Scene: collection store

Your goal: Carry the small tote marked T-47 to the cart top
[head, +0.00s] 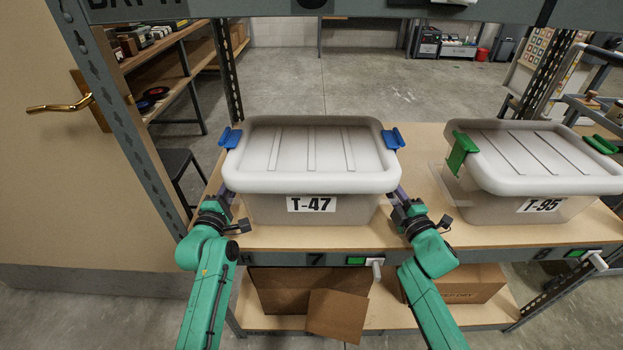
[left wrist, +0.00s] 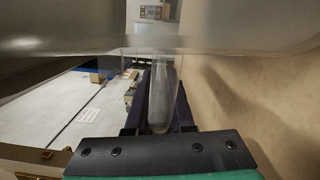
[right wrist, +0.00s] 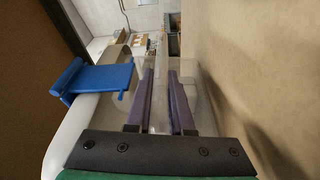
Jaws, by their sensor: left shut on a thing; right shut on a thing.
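The small tote marked T-47 (head: 268,208) stands on the shelf board in the head view, with a white ribbed lid (head: 311,155) and blue latches at its left and right ends. My left gripper (head: 228,194) is at the tote's left end, below the lid rim, shut on the tote. My right gripper (head: 398,192) is at the right end, below the right blue latch (head: 393,138), also shut on the tote. In the right wrist view, purple fingers (right wrist: 162,100) are on either side of clear plastic. The left wrist view shows the fingers (left wrist: 160,100) around a translucent part.
A tote marked T-95 (head: 520,205) with green latches stands right of T-47 on the same shelf (head: 330,238). A shelf beam (head: 330,10) crosses above. Cardboard boxes (head: 337,314) lie on the lower shelf. A cart (head: 590,105) is partly visible at far right.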

